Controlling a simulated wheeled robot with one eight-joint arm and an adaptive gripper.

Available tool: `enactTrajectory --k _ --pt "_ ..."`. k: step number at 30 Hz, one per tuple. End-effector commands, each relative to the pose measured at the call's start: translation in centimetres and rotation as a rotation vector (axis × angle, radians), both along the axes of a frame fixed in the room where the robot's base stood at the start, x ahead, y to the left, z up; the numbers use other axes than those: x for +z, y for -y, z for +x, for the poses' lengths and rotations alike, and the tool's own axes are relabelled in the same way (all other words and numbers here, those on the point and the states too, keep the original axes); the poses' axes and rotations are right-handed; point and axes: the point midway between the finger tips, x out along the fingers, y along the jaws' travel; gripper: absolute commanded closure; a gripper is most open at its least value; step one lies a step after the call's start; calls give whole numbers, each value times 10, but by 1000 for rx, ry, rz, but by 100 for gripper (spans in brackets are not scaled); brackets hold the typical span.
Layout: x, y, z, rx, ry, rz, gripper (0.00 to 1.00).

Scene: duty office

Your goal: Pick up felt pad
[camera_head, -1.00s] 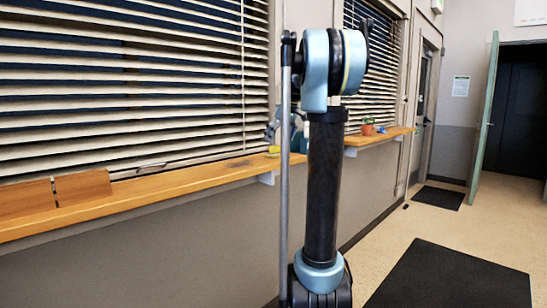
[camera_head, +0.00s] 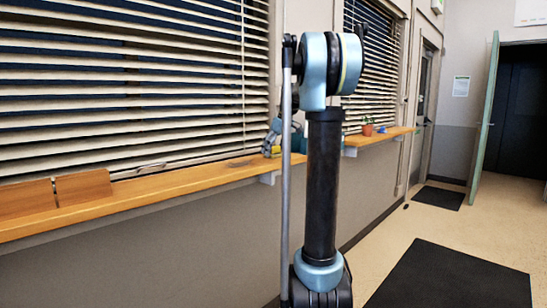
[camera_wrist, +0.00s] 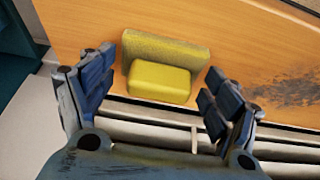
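A yellow piece, which I take for the felt pad (camera_wrist: 160,82), lies on the wooden ledge in the wrist view. It shows as a bright block against a duller, wider slab; I cannot tell whether these are one thing or two. My gripper (camera_wrist: 160,64) is open, with one finger on each side of the yellow piece and gaps between. Nothing is held. In the head view my gripper (camera_head: 272,140) is low over the ledge, partly hidden by my arm, with a bit of yellow beside it.
The wooden ledge (camera_head: 150,193) runs along the wall under slatted blinds (camera_head: 130,90). A dark smudge (camera_wrist: 290,90) marks the wood beside the gripper. Two wooden pieces (camera_head: 83,186) stand at the left. A small orange pot (camera_head: 367,130) and a blue item (camera_head: 381,129) sit farther along.

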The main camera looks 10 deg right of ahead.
Motion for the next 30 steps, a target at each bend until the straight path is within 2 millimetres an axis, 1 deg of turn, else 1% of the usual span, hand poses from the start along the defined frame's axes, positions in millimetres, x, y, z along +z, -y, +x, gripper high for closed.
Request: enactTrajectory --k 1,2,3,12,16,20,24,30 --pt "0 0 0 0 0 0 42" --pt "0 0 0 0 0 0 49" --pt "0 0 0 0 0 0 54" --pt "1 1 0 -1 0 0 54" --pt "8 1 0 -1 0 0 54" --pt "26 1 0 -1 0 0 54" --pt "52 1 0 -1 0 0 54" --pt "83 1 0 -1 0 0 54"
